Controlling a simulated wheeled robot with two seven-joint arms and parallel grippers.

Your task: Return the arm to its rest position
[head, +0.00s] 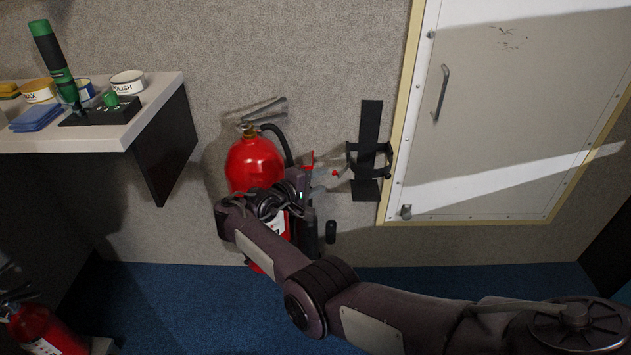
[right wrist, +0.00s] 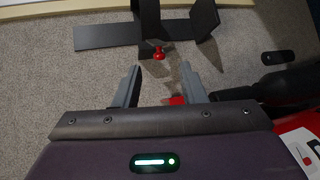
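My right arm reaches in from the lower right in the head view. My right gripper (head: 326,180) is in front of the wall, between a red fire extinguisher (head: 254,160) and a black wall bracket (head: 369,135). In the right wrist view, the gripper's two grey fingers (right wrist: 162,86) stand apart with nothing held between them. The bracket (right wrist: 105,36) lies beyond the fingertips, with a small red knob (right wrist: 159,53) on it. The extinguisher's red body and white label (right wrist: 303,145) show at the right edge there. My forearm hides its lower part in the head view. My left gripper is not in view.
A shelf (head: 150,122) at upper left holds a green-and-black tool (head: 52,55), tins and blue cloths (head: 37,117). A framed wall panel (head: 520,110) with a handle is at right. A second red extinguisher (head: 45,330) is at lower left. Blue carpet (head: 150,300) is partly open.

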